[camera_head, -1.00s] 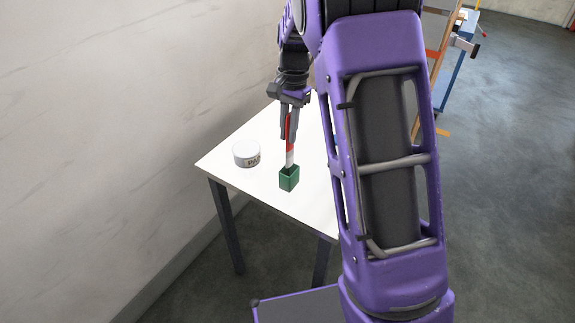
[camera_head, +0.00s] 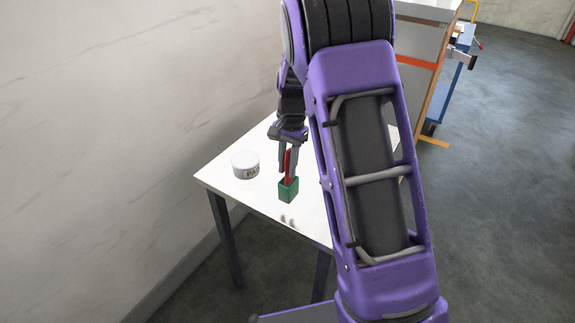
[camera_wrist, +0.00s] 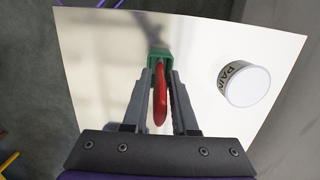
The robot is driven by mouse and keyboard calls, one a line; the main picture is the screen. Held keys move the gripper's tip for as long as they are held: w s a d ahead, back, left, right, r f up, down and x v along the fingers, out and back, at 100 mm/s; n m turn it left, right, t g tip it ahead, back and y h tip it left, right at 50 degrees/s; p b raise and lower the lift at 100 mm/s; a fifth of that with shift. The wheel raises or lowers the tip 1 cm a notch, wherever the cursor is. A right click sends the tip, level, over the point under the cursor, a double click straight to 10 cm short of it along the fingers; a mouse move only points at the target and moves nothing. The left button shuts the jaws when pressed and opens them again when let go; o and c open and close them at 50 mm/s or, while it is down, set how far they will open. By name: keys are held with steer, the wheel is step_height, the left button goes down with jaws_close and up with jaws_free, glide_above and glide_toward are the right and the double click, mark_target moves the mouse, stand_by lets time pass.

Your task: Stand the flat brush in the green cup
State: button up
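The green cup (camera_head: 288,194) stands on the white table (camera_head: 228,184), near its front edge. The flat brush (camera_head: 288,168) stands in it with its red handle up; its lower end is hidden inside the cup. My gripper (camera_head: 289,172) points down just above the cup, with a finger on each side of the handle. In the wrist view the red handle (camera_wrist: 160,100) lies between the fingers (camera_wrist: 161,77), with narrow gaps beside it. The fingers look open. The cup (camera_wrist: 159,54) shows just beyond the fingertips.
A white round paint tub (camera_head: 245,165) stands on the table left of the cup. A wall rises along the table's left side. The table has free room behind the tub and cup. Shelving and a blue cabinet (camera_head: 452,80) stand at the far right.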

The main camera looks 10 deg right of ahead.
steer(key=shift+o, duration=1.2)
steer(key=r, duration=0.4)
steer(key=r+p, duration=0.1)
steer(key=r, duration=0.3)
steer(key=w+d+r, duration=0.1)
steer(key=r, duration=0.3)
steer(key=shift+r+p, duration=0.1)
steer(key=shift+p, duration=0.25)
